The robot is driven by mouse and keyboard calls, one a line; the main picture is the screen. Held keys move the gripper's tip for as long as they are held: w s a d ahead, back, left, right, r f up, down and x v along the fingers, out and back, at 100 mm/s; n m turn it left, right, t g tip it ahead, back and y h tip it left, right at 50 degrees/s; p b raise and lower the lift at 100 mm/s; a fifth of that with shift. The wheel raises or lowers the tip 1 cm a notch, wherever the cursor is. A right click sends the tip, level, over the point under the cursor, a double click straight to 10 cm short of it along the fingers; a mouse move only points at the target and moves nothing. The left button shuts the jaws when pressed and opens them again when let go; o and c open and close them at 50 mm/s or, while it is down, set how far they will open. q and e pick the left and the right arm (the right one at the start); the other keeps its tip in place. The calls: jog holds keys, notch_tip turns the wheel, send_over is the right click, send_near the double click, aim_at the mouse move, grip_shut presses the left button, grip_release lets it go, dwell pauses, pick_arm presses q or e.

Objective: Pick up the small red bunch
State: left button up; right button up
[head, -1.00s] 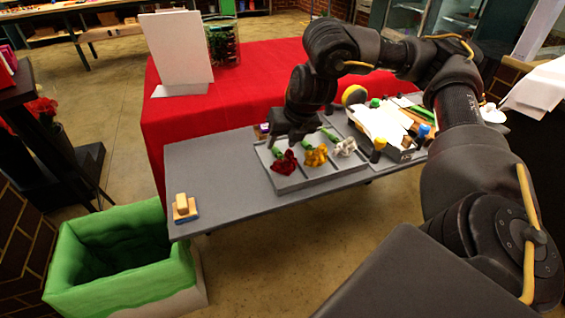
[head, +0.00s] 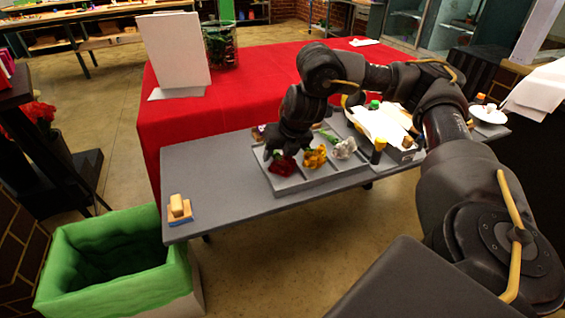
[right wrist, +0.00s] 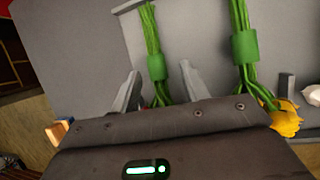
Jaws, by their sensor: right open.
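The small red bunch (head: 282,167) lies in the left compartment of the grey divided tray (head: 290,187) on the table. My right gripper (head: 281,154) is directly over its stem end and hides the stems in the head view. In the right wrist view the bunch's green stems with their green band (right wrist: 157,66) run between the two open fingers (right wrist: 160,80). Its red flowers are hidden there behind the gripper body. I cannot tell whether a finger touches the stems. My left gripper is not in view.
A yellow bunch (head: 315,157) and a white bunch (head: 345,148) lie to the right in the tray. A blue-and-tan block (head: 179,208) sits at the left table end. A green-lined bin (head: 75,290) stands on the floor.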

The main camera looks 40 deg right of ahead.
jog(key=shift+c, duration=0.4)
grip_shut()
